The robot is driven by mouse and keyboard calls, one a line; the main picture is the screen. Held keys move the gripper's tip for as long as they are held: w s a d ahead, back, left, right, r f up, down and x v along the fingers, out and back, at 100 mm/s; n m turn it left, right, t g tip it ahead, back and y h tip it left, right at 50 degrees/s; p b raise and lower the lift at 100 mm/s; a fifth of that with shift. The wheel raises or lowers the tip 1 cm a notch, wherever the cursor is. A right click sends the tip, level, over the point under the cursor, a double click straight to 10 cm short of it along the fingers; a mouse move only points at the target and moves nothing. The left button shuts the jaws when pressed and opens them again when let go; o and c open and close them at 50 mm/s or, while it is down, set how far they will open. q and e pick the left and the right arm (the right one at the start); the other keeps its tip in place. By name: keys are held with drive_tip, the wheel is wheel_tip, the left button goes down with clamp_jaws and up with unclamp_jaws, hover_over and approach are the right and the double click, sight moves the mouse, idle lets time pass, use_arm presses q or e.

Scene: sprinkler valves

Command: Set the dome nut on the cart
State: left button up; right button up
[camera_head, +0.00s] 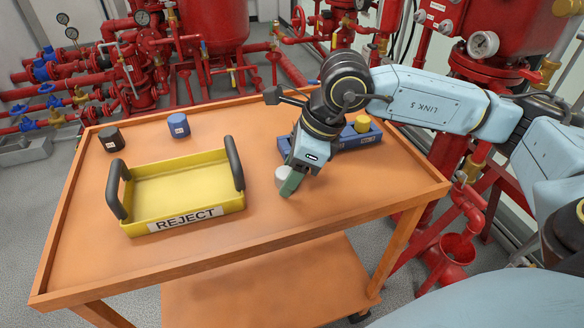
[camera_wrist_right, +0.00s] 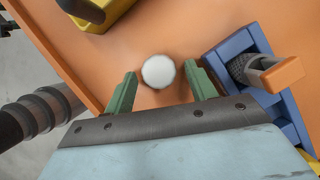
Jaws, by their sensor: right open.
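The dome nut (camera_head: 281,174), a small whitish round piece, stands on the orange cart top (camera_head: 275,240). In the right wrist view the dome nut (camera_wrist_right: 158,71) shows as a white disc between the green fingertips. My right gripper (camera_head: 288,183) is down at the nut, with its fingers on either side of it. The right gripper (camera_wrist_right: 160,85) is open in the wrist view, with a gap between each finger and the nut. In the head view a green finger hides part of the nut. My left gripper is out of view.
A yellow REJECT tray (camera_head: 185,210) with dark handles stands left of the nut. A black cap (camera_head: 111,139) and a blue cap (camera_head: 178,125) are behind it. A blue holder (camera_wrist_right: 245,55) is close to the right gripper, holding a knurled grey piece with an orange end (camera_wrist_right: 277,75).

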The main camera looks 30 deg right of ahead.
drive_tip(key=shift+r, duration=0.2)
use_arm(q)
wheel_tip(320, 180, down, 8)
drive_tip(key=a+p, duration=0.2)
drive_tip(key=p, duration=0.1)
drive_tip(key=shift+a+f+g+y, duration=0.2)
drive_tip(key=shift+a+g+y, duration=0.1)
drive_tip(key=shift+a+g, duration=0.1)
use_arm(e)
drive_tip(key=v, duration=1.2)
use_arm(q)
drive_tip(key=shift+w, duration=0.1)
use_arm(e)
drive_tip(key=shift+f, duration=0.1)
